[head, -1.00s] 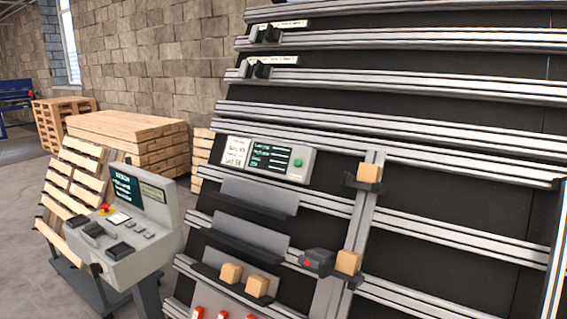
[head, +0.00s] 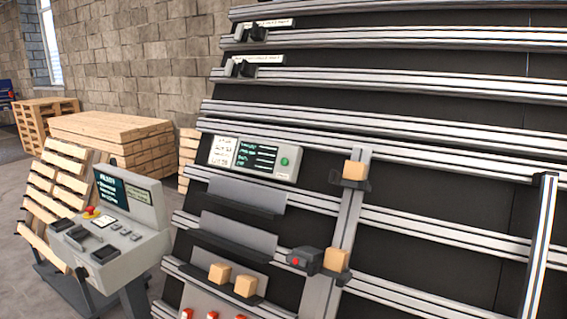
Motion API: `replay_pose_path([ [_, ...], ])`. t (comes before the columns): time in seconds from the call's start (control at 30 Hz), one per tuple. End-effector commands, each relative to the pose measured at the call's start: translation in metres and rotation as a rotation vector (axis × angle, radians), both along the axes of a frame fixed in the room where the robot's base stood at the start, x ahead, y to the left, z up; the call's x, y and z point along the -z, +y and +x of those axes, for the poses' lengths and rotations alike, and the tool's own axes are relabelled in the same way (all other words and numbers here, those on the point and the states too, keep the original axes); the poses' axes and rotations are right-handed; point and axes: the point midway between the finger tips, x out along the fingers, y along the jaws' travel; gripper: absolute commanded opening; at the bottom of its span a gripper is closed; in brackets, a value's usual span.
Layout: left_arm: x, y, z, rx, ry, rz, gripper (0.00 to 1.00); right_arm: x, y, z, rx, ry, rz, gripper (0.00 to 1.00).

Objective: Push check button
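A green round button (head: 284,161) sits at the right end of a pale grey panel box (head: 213,158) mounted on the slanted rail frame. The panel has a white label and a dark screen with green and white text. No label on the button is readable. A separate grey control console (head: 128,245) stands at the left, with a red emergency knob (head: 91,212), several small buttons and black handles. I cannot tell from the labels which button is the check button. Neither of my grippers is in view.
The rail frame (head: 440,178) fills the right side. Wooden blocks (head: 336,259) sit in holders on it, beside a black box with a red button (head: 296,261). Stacked pallets (head: 110,128) stand behind the console. Grey floor (head: 15,275) is open at the left.

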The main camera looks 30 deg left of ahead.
Motion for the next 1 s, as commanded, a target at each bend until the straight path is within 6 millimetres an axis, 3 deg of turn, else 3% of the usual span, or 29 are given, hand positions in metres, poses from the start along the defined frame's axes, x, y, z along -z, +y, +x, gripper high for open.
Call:
replay_pose_path([
  [0.07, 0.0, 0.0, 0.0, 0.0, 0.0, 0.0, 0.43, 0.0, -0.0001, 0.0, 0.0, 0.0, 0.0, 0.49],
  [0.33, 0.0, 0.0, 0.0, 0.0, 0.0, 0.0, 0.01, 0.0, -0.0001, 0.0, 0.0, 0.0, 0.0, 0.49],
  [1.0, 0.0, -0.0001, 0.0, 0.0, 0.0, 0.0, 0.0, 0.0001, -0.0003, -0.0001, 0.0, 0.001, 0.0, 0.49],
])
